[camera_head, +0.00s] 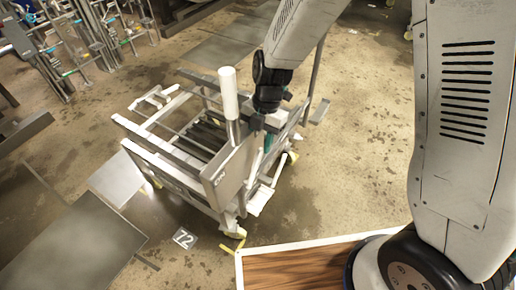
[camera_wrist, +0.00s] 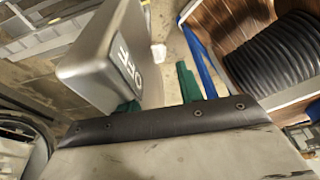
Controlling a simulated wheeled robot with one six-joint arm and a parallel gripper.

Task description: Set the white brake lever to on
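The white brake lever (camera_head: 229,92) stands upright on the near corner of a metal cart (camera_head: 165,150). A label plate (camera_head: 219,178) below it carries small lettering that seems to read "ON". In the wrist view a grey metal box-like part (camera_wrist: 105,55) marked "OFF" fills the upper left. My gripper (camera_head: 264,140) is just right of the lever's lower part, apart from the white grip as far as I can tell. In the wrist view its green fingertips (camera_wrist: 160,95) are spread, the left one partly hidden behind the "OFF" part. Nothing is visibly held between them.
A wood-topped surface with a white edge (camera_head: 300,265) lies at the bottom. Pipework and valves (camera_head: 85,40) stand at the upper left. Grey floor plates (camera_head: 75,240) lie left of the cart, near a "72" floor marker (camera_head: 184,238).

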